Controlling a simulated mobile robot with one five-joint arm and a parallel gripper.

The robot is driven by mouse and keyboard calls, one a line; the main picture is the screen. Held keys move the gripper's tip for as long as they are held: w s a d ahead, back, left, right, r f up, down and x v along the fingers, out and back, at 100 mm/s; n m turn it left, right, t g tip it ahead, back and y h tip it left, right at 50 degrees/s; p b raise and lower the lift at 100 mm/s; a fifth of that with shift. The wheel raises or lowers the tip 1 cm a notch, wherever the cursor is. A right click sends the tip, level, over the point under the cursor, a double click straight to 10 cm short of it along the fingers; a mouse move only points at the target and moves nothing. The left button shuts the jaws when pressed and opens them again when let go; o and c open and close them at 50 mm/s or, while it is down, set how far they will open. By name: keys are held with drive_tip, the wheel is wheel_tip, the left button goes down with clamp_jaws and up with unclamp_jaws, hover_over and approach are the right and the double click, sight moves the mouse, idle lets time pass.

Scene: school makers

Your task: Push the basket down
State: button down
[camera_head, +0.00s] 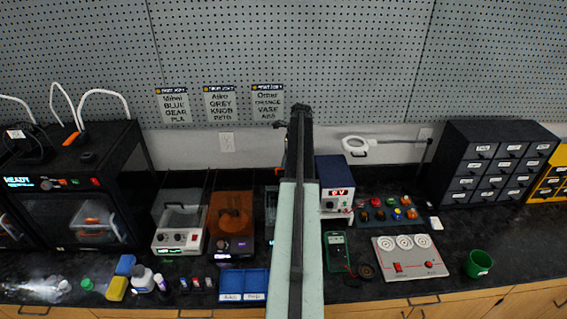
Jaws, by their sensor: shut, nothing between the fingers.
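I cannot clearly pick out a basket. A grey-white bench unit with knobs on its front (179,240) stands left of centre. Its top is open under a raised clear lid, and a pale shape (182,216) lies inside; I cannot tell whether this is a basket. My pale green and black arm runs up the middle of the view. My gripper does not show; it seems hidden behind or beyond the arm. What lies directly behind the arm is hidden too.
Left are a black 3D printer (85,185) and an orange-lidded unit (231,225). A blue tray (243,283) lies in front. Right are a power supply (335,185), a white panel with dials (410,257), a green cup (479,264) and a drawer cabinet (495,160).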

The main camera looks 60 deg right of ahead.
drive_tip(key=shift+s+d+f+p, duration=0.15)
drive_tip(key=shift+s+d+p, duration=0.05)
drive_tip(key=shift+s+p, duration=0.15)
drive_tip(key=shift+s+d+r+p, duration=0.3)
drive_tip(key=shift+s+d, duration=0.3)
drive_tip(key=shift+s, duration=0.3)
drive_tip(key=shift+r, duration=0.1)
drive_tip(key=p+v, duration=0.7)
drive_tip(key=shift+r+p, duration=0.3)
drive_tip(key=shift+s+d, duration=0.1)
